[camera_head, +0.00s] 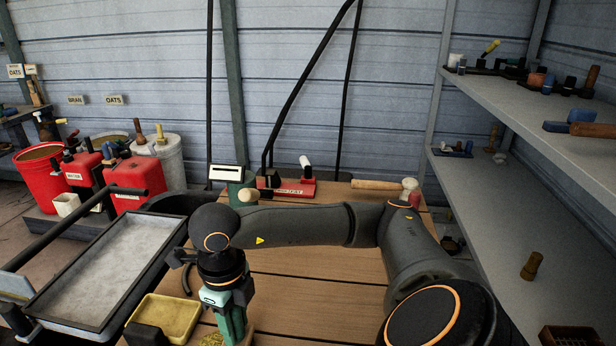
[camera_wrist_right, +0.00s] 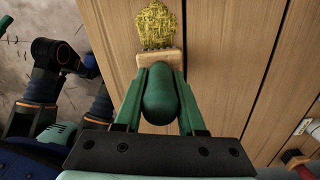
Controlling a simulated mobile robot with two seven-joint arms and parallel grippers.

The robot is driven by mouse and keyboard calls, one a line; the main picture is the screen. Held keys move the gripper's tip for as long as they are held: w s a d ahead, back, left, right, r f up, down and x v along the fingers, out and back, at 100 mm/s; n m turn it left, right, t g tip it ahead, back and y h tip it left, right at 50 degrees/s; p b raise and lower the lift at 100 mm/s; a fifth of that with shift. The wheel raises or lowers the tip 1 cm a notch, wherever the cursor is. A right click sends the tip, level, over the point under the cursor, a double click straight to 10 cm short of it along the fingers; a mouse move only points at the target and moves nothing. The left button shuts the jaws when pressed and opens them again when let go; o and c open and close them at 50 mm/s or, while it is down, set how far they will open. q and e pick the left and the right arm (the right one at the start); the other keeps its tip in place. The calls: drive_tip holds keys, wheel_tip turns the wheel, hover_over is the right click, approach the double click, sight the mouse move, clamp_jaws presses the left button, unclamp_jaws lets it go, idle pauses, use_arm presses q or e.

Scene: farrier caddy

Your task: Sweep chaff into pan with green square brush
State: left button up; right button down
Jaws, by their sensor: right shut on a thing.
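My right gripper (camera_head: 232,322) is low over the wooden bench at the bottom of the head view. In the right wrist view its green fingers (camera_wrist_right: 157,108) are shut on the green handle of the brush (camera_wrist_right: 157,97). The brush has a pale wooden block at its far end. A patch of yellow strands, the chaff (camera_wrist_right: 155,24), lies just beyond the block. The chaff also shows at the bottom edge of the head view (camera_head: 212,340). A yellow pan (camera_head: 182,300) stands left of my right gripper. I do not make out my left gripper.
A black-rimmed grey tray (camera_head: 118,262) lies left of the pan. A red caddy (camera_head: 290,190) and a wooden-handled mallet (camera_head: 375,185) are at the back of the bench. Shelves (camera_head: 545,225) stand on the right. The bench middle below my arm is clear.

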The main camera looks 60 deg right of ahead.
drive_tip(key=shift+s+d+f, duration=0.1)
drive_tip(key=shift+s+f, duration=0.05)
drive_tip(key=shift+s, duration=0.25)
drive_tip(key=shift+f, duration=0.1)
drive_tip(key=shift+w+a, duration=0.25)
drive_tip(key=shift+w, duration=0.35)
drive_tip(key=shift+w+a, duration=0.25)
drive_tip(key=shift+w, duration=0.35)
drive_tip(key=shift+w, duration=0.1)
drive_tip(key=shift+w+a+r, duration=0.15)
drive_tip(key=shift+w+a, duration=0.1)
drive_tip(key=shift+w, duration=0.4)
drive_tip(key=shift+w+a+r, duration=0.15)
drive_tip(key=shift+w+a, duration=0.05)
drive_tip(key=shift+w, duration=0.4)
